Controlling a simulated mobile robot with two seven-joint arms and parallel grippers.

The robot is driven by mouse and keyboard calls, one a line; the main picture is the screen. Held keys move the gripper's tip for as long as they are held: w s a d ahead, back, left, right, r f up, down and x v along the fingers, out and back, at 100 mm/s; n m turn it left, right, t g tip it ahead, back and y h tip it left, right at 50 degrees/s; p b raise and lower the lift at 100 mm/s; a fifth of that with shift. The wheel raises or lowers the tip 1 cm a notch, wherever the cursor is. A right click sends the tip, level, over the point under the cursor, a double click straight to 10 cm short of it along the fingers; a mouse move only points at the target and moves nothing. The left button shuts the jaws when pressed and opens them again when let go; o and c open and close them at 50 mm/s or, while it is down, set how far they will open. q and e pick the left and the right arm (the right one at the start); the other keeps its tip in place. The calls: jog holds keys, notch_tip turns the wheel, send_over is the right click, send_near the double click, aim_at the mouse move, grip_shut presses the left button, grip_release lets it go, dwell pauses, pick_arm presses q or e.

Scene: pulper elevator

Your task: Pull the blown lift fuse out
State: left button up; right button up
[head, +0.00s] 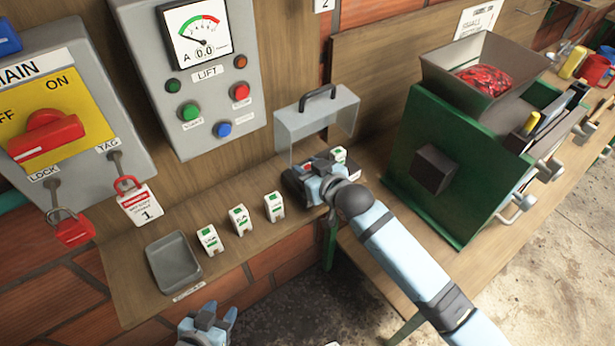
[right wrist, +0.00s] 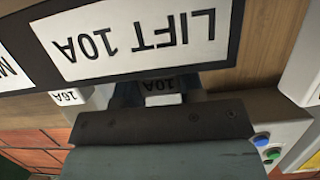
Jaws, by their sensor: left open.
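The dark fuse block (head: 296,188) sits on the wooden shelf, under a raised clear cover (head: 325,120) with a black handle. Its white "LIFT 10A" label (right wrist: 140,35) reads upside down in the right wrist view. My right gripper (head: 312,172) is at the block, beside a white and green fuse (head: 339,154). In the right wrist view, a white piece marked "10A" (right wrist: 160,87) shows between its dark fingers. Contact with that piece is hidden. My left gripper (head: 212,315) is open and empty, low in front of the shelf.
Several white and green fuses stand on the shelf, one at the middle (head: 239,220), beside a grey tray (head: 150,262). The main switch (head: 45,135) points to OFF, with a red padlock (head: 75,230) and tag (head: 139,205). A green machine (head: 440,160) stands right.

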aim_at(308, 167)
notch_tip(308, 167, up, 7)
jog(key=shift+r+b, duration=0.2)
jog(key=shift+b, duration=0.3)
jog(key=s+d+f+b, duration=0.1)
jog(key=s+d, duration=0.5)
jog(key=s, duration=0.2)
jog(key=s+d+f+b, duration=0.1)
jog(key=s+d+b, duration=0.1)
jog(key=s+d, duration=0.3)
jog(key=s, duration=0.3)
jog(key=shift+s+d, duration=0.15)
jog(key=shift+d, duration=0.25)
